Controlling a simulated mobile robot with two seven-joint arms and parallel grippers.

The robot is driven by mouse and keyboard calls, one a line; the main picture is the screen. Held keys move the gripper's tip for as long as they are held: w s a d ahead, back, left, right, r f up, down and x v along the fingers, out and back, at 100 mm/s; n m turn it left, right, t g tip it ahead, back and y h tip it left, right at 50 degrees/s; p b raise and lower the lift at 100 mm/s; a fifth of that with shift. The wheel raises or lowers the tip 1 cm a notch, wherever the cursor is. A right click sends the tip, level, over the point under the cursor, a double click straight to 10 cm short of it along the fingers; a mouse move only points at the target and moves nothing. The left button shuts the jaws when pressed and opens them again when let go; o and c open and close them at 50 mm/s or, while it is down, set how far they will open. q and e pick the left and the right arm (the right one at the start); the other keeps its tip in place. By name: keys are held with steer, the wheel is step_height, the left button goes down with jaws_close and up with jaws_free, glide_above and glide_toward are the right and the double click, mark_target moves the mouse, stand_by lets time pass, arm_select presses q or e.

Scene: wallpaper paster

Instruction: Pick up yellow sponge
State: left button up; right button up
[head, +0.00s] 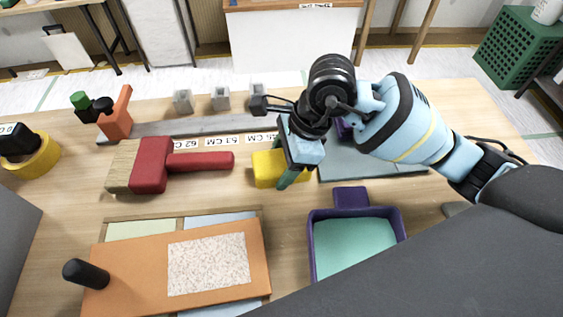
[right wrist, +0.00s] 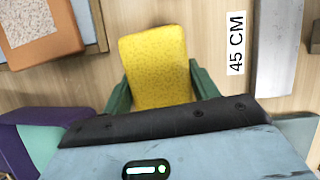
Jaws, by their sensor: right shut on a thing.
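The yellow sponge (head: 267,169) is on the wooden table in the middle of the head view, right of the red brush handle. My right gripper (head: 287,178) is over its right end, with green fingers reaching down beside it. In the right wrist view the sponge (right wrist: 156,66) sits between the two green fingers of my right gripper (right wrist: 160,90), one on each side, and they are shut on it. The sponge looks low, at or near the table; I cannot tell whether it touches. My left gripper is not in view.
A red brush (head: 152,166) lies left of the sponge. An orange board with a black knob (head: 215,263) and a purple tray (head: 352,245) are in front. A metal ruler (head: 180,128) with small grey blocks lies behind. Bare table shows between them.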

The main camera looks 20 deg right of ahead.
mark_target(282, 160)
step_height(282, 160, up, 10)
steer(key=shift+r+p, duration=0.25)
steer(key=shift+p, duration=0.35)
steer(key=shift+o, duration=1.3)
steer(key=shift+c, duration=0.9)
